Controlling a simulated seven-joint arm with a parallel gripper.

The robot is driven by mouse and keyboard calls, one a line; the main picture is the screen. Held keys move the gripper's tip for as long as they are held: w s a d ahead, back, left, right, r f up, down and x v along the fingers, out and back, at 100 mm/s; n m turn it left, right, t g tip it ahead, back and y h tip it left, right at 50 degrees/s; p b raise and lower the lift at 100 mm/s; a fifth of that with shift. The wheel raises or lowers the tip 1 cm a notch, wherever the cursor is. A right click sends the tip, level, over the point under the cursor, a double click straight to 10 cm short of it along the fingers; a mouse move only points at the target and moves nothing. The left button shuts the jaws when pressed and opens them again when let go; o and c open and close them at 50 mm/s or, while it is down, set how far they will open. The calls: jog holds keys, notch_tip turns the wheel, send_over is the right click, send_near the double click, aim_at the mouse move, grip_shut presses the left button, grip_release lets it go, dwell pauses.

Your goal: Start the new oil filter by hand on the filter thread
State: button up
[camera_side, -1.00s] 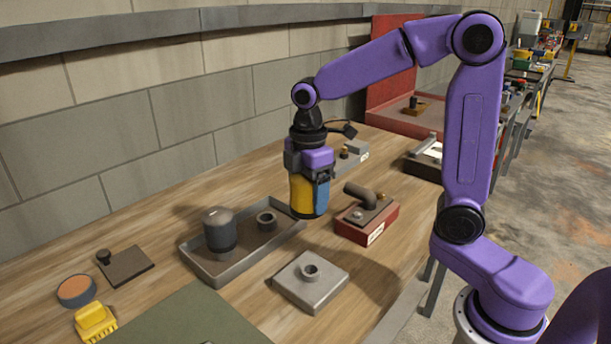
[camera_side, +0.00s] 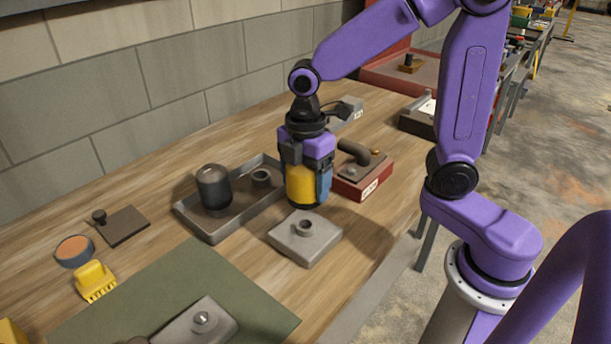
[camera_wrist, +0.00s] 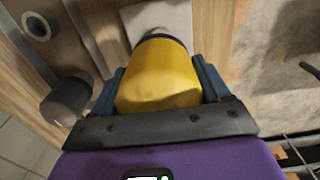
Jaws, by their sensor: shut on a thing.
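My gripper (camera_side: 308,185) is shut on the yellow oil filter (camera_side: 298,184), one blue finger showing at its right side. The filter hangs roughly upright, dark rim down. In the side view its lower end appears just behind and above the grey block (camera_side: 290,240) with the short round filter thread (camera_side: 305,227) on top; the two look apart. In the wrist view the filter (camera_wrist: 160,78) sits between both blue fingers (camera_wrist: 160,95), and the pale grey block (camera_wrist: 160,18) shows partly beyond its dark rim. The thread is hidden there.
A grey tray (camera_side: 222,232) to the left holds a dark cylinder (camera_side: 213,187) and a ring (camera_side: 261,177). A red block with a bent pipe (camera_side: 362,178) stands close on the right. A green mat (camera_side: 160,290) lies in front, with bare table around the grey block.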

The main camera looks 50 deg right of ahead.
jog(key=shift+f, duration=2.85)
jog(key=shift+f, duration=0.1)
jog(key=m, duration=0.2)
jog(key=shift+m, duration=0.4)
jog(key=o, duration=1.3)
notch_tip(320, 180, up, 17)
jog(key=shift+r, duration=0.1)
jog(key=s+d+f+m, duration=0.1)
jog(key=s+d+f, duration=0.1)
jog(key=s+f, duration=0.3)
jog(key=s+d+f+m, duration=0.1)
jog(key=s+f, duration=0.5)
jog(key=s, duration=0.7)
jog(key=shift+s+d+m, duration=0.3)
jog(key=shift+s+d, duration=0.05)
jog(key=shift+d, duration=0.5)
